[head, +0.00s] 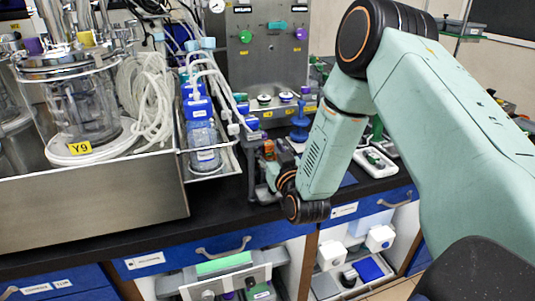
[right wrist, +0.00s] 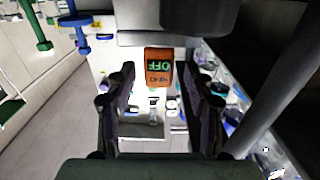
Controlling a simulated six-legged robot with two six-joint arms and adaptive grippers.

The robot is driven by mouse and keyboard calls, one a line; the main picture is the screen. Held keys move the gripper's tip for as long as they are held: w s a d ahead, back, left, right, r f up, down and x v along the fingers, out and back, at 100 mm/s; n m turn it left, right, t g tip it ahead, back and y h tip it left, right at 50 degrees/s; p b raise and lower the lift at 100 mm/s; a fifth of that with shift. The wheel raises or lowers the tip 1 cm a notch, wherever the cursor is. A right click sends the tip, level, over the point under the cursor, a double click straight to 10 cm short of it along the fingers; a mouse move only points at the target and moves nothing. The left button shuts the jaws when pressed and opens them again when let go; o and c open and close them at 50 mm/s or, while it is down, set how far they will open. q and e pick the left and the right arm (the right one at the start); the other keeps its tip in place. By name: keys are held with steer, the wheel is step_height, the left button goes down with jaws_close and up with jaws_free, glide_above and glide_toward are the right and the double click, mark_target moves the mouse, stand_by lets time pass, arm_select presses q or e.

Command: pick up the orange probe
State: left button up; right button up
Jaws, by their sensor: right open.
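A small orange block (right wrist: 158,66), which I take to be the orange probe, shows in the right wrist view with a dark label bearing the letters "OFF". In the right wrist view my right gripper (right wrist: 156,80) is open, one finger on each side of the block, with gaps visible. I cannot tell how deep the block sits between the fingertips. My left gripper is not in view.
A metal tray (head: 90,210) with a glass vessel (head: 90,105) and coiled tubing stands at left. Blue-capped bottles (head: 203,140) stand beside it. A blue stand (head: 299,122) and a white tray (head: 375,163) are close to my right arm.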

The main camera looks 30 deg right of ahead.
steer(key=shift+w+d+f, duration=0.15)
steer(key=shift+w+f, duration=0.05)
steer(key=shift+c, duration=0.4)
steer(key=shift+s+r, duration=0.2)
steer(key=c, duration=0.6)
steer(key=shift+w+f, duration=0.1)
steer(key=shift+f, duration=0.05)
jaws_close()
step_height(320, 180, up, 18)
steer(key=p, duration=0.4)
